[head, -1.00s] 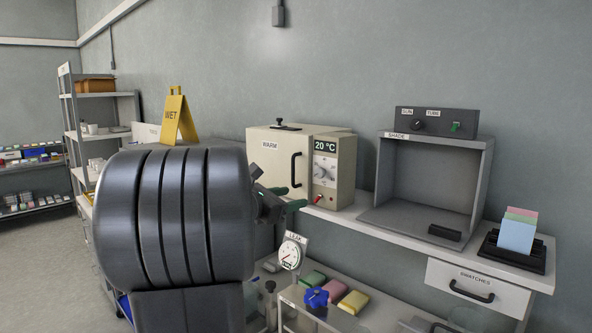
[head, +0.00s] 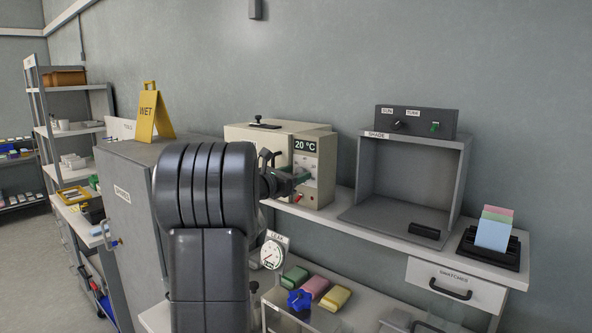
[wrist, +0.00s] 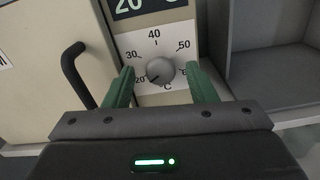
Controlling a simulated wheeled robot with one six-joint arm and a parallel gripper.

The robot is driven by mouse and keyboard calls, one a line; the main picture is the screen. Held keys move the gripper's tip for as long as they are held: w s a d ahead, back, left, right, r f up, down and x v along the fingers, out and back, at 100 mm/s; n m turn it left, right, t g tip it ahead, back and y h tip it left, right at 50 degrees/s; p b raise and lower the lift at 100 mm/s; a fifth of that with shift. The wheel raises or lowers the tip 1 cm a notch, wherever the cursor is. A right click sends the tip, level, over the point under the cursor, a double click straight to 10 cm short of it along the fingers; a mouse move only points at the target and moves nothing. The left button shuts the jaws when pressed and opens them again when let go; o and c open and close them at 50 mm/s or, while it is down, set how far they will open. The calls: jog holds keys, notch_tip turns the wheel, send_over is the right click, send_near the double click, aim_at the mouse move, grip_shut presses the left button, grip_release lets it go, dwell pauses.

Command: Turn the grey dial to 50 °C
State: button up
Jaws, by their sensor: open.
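The grey dial (wrist: 160,70) sits on a white scale plate (wrist: 181,40) marked from 20 to 60 °C on the warm cabinet's front. Its pointer is toward the 20 mark at lower left. The display (head: 305,146) above it reads 20 °C. My gripper (wrist: 162,76) is open, with one green finger on each side of the dial in the wrist view; I cannot tell whether either touches it. In the head view my gripper (head: 300,178) is in front of the cabinet's control panel and hides most of the dial.
The beige cabinet (head: 240,134) has a black door handle (wrist: 77,75) left of the dial. A red switch (head: 299,197) is below the dial. The grey shade box (head: 408,180) stands to the right. A gauge (head: 271,255) and several coloured blocks are below.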

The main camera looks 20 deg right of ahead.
jog(key=shift+w+d, duration=0.25)
jog(key=shift+d, duration=0.15)
jog(key=shift+c, duration=0.2)
jog(key=c, duration=0.9)
jog(key=shift+f+b, duration=0.1)
jog(key=shift+b, duration=0.25)
